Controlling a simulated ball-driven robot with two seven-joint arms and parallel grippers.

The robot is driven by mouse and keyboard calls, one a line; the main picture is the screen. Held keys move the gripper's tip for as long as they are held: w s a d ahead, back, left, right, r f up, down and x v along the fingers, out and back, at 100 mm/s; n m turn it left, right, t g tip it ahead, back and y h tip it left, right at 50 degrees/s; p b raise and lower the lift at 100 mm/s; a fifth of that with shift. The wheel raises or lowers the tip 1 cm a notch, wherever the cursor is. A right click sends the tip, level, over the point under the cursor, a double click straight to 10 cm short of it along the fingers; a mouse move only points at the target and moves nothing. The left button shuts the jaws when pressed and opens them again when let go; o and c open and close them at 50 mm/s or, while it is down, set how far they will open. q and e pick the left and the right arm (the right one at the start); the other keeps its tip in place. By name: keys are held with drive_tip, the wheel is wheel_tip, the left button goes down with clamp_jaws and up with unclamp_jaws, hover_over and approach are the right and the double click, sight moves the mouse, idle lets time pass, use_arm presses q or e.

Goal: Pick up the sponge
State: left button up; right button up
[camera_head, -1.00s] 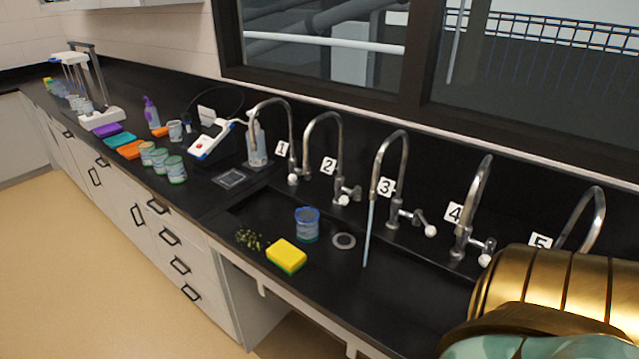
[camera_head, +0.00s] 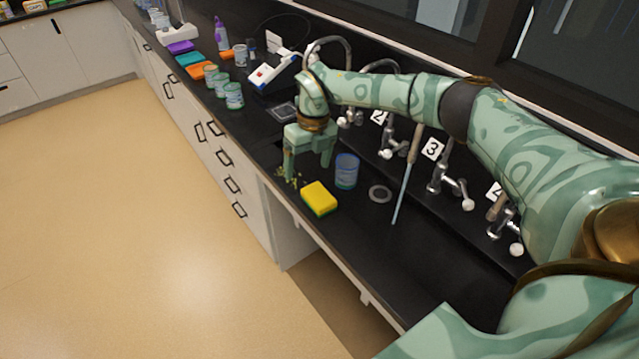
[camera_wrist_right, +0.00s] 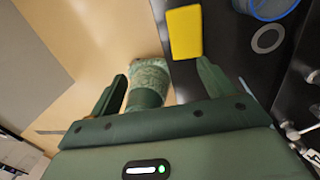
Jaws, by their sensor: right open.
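The sponge (camera_head: 320,199), yellow with a green underside, lies flat on the black sink surface near the front edge. It also shows in the wrist view (camera_wrist_right: 185,32), beyond the fingertips. My right gripper (camera_head: 307,170) is open and empty, fingers pointing down, above the sink just behind and left of the sponge, apart from it. In the wrist view the open fingers (camera_wrist_right: 163,80) stand wide apart, with the sponge ahead of the right-hand finger. My left gripper is not in view.
A blue beaker (camera_head: 346,171) stands close behind the sponge, by a round drain (camera_head: 380,194). Water (camera_head: 402,195) runs from tap 3. Several jars and coloured sponges stand further left. The sink's right part is clear.

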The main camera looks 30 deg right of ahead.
drive_tip(key=d+r+h, duration=0.2)
drive_tip(key=d, duration=0.2)
drive_tip(key=b, duration=0.9)
hover_over(318, 195)
drive_tip(key=f, duration=1)
drive_tip(key=shift+d+f, duration=0.2)
drive_tip(key=shift+f+b, duration=0.6)
drive_tip(key=shift+b, duration=0.25)
wheel_tip(318, 195, down, 5)
drive_tip(key=b, duration=0.4)
drive_tip(key=shift+a+r, duration=0.1)
drive_tip(key=shift+r, duration=0.3)
drive_tip(key=shift+c, duration=0.6)
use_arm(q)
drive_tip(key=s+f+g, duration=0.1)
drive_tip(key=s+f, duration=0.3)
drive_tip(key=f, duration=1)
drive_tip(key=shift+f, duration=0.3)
use_arm(e)
drive_tip(key=c, duration=0.9)
